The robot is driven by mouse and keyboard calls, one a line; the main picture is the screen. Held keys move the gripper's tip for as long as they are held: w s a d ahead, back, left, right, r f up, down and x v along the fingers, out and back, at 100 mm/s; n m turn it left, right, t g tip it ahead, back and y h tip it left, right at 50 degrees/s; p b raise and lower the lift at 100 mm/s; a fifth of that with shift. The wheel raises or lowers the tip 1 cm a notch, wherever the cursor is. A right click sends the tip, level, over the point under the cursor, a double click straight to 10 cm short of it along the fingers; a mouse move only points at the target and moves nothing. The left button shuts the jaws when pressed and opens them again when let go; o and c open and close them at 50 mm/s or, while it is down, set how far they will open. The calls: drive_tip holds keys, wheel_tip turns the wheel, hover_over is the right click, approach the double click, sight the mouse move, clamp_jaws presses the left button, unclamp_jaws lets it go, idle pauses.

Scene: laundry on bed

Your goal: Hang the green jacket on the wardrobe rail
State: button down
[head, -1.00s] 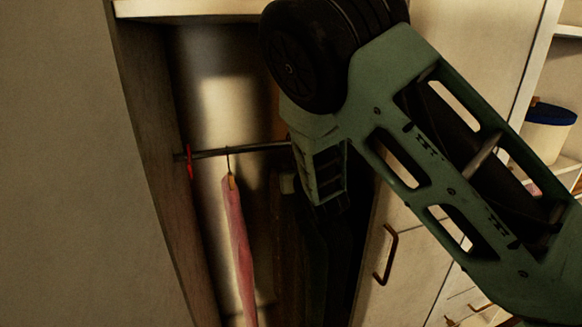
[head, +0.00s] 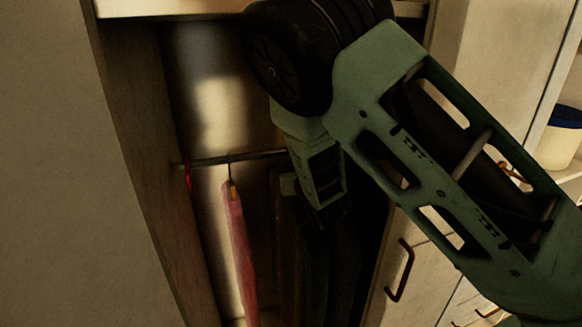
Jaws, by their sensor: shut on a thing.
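My gripper (head: 330,212) is inside the open wardrobe, at the right end of the visible rail (head: 215,161). My arm covers much of it, and the fingertips are dark and hard to make out. It is shut on the green jacket (head: 341,265), which looks nearly black in the shadow and hangs down below the gripper. Its hanger and hook are not clearly visible, so I cannot tell whether the hook touches the rail. My arm also hides the right part of the rail.
A pink garment (head: 240,250) hangs from the rail to the left, with a red item (head: 187,176) at the rail's left end. A dark brown shape (head: 291,250) is between pink garment and jacket. The wardrobe's left side panel (head: 150,150) and top board (head: 170,8) bound the opening.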

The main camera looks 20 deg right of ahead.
drive_tip(key=shift+w+r, duration=0.1)
drive_tip(key=shift+w, duration=0.1)
drive_tip(key=shift+w+f+b, duration=0.25)
drive_tip(key=shift+f+b, duration=0.1)
drive_tip(key=shift+f, duration=0.15)
drive_tip(key=shift+s+f+b, duration=0.15)
drive_tip(key=shift+f+b, duration=0.05)
drive_tip(key=shift+b, duration=0.1)
drive_tip(key=shift+f+b, duration=0.55)
drive_tip(key=shift+f, duration=0.1)
drive_tip(key=c, duration=1.4)
unclamp_jaws()
drive_tip(key=shift+s, duration=0.1)
drive_tip(key=shift+o, duration=0.2)
drive_tip(key=shift+f, duration=0.15)
drive_tip(key=shift+s, duration=0.1)
